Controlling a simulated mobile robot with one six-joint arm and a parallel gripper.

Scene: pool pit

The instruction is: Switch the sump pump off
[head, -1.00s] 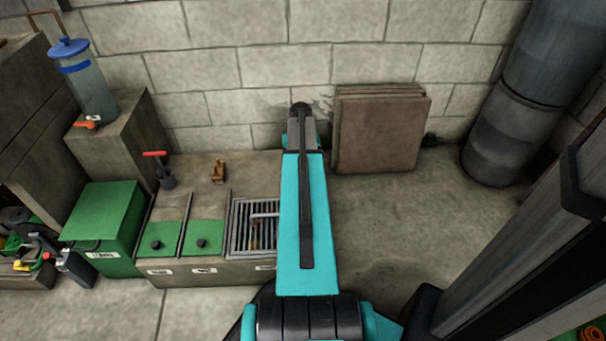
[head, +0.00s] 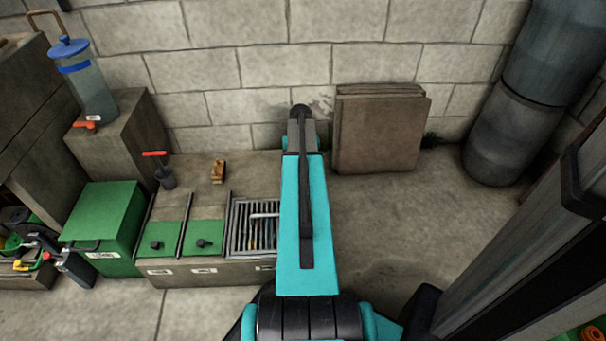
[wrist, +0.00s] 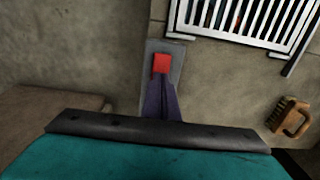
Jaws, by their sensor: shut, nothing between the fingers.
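A grey plate (wrist: 175,52) with a red square switch (wrist: 161,65) lies on the concrete in the wrist view, just beside the grate. I cannot read whether the switch is on or off. My gripper (wrist: 162,88) is shut and empty. Its dark tapered fingers point at the red square from below and overlap the plate. Contact with the plate cannot be told. In the head view my arm hides both the plate and the gripper.
The barred grate (head: 233,228) lies left of my arm, beside two green lids (head: 172,238). A wooden brush (head: 218,172) and a red-handled tool (head: 154,153) are behind them. Brown slabs (head: 380,130) lean on the wall at right. Floor before them is clear.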

